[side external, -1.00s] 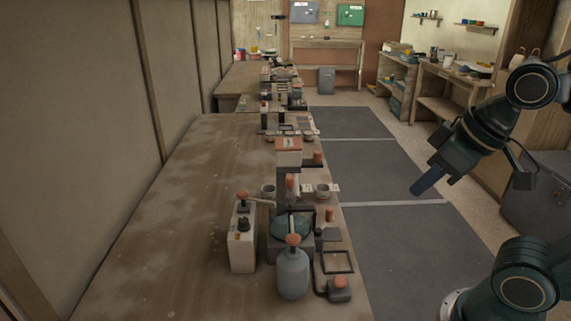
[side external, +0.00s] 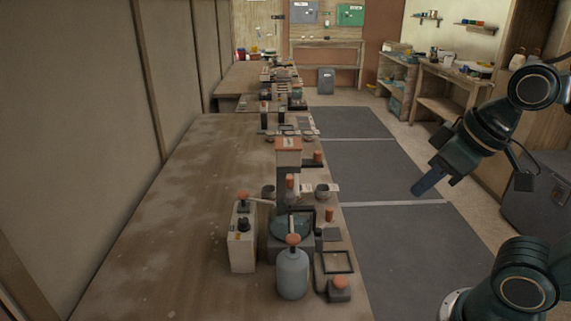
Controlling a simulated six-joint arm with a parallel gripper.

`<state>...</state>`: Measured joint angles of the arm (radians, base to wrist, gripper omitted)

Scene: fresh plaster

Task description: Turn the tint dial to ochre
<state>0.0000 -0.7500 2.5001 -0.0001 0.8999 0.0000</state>
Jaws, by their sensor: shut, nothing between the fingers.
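A pale upright box (side external: 243,255) stands on the near part of the bench. A small dark knob (side external: 243,225) sits on it, and it may be the tint dial. Its markings and the direction it points are too small to read. An orange-topped handle (side external: 242,195) rises behind the knob. My gripper (side external: 416,190) is shut and empty. It hangs in the air over the grey floor mats, well to the right of the bench and apart from everything on it.
A grey-blue bottle with an orange top (side external: 292,272) stands right of the box, close to a round teal basin (side external: 298,225). A dark frame (side external: 337,262) and an orange-topped block (side external: 340,289) lie at the bench's right edge. The bench's left side (side external: 165,235) is clear.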

